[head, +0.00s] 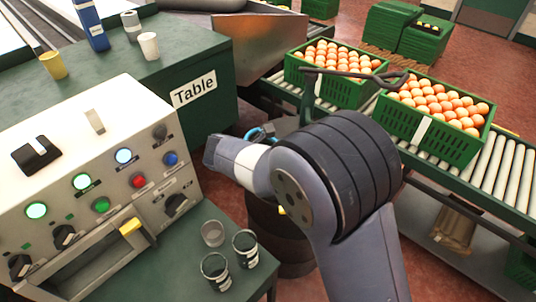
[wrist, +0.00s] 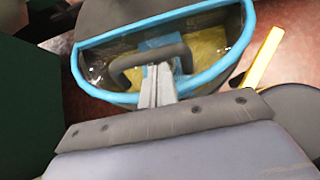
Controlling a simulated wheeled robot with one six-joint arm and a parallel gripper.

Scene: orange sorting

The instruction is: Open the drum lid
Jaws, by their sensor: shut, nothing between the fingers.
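The drum (head: 275,215) is a dark barrel under my arm in the head view, mostly hidden by it. A bit of blue rim (head: 262,133) shows just beyond my wrist. In the wrist view the drum lid (wrist: 95,42) is a clear, half-round panel with a light blue rim and a dark arched handle (wrist: 125,62). Yellow and blue shapes show through it. My gripper (wrist: 158,72) is shut and empty, its fingertips at the handle's arch and overlapping it in the picture. I cannot tell whether they touch it. In the head view the fingers are hidden.
A control panel (head: 95,150) with lit buttons stands at left, with several cups (head: 214,268) beside it. A green table (head: 150,75) is behind. Crates of oranges (head: 425,140) sit on a roller conveyor (head: 500,165) at right. A yellow bar (wrist: 263,57) lies right of the lid.

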